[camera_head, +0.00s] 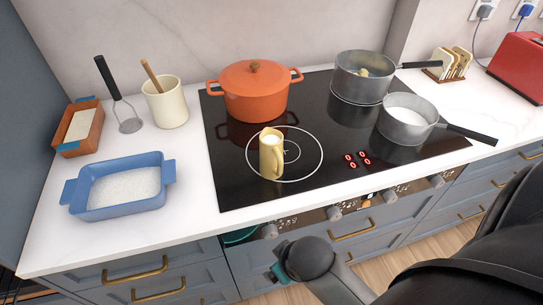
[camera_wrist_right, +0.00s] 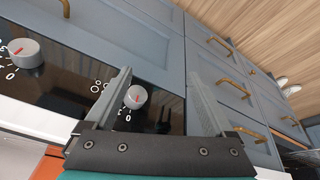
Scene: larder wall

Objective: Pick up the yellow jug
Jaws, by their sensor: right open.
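The yellow jug (camera_head: 271,155) stands upright on the black hob, inside the white ring of the front left cooking zone. Its top is open and something pale shows inside; its handle faces the front. The jug is not in the right wrist view. My right arm comes in from the lower right in the head view, its wrist in front of the drawers, below and apart from the jug. In the right wrist view my right gripper (camera_wrist_right: 158,78) has its two fingers spread with nothing between them, facing the control knobs and drawer fronts. My left gripper is not in view.
An orange lidded pot (camera_head: 254,92) stands behind the jug. Two grey pans (camera_head: 362,87) (camera_head: 407,118) are on the hob's right. A blue dish (camera_head: 122,207), cream utensil pot (camera_head: 166,106) and masher (camera_head: 128,123) are left. Knobs (camera_wrist_right: 27,54) and drawer handles (camera_head: 351,231) stick out in front.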

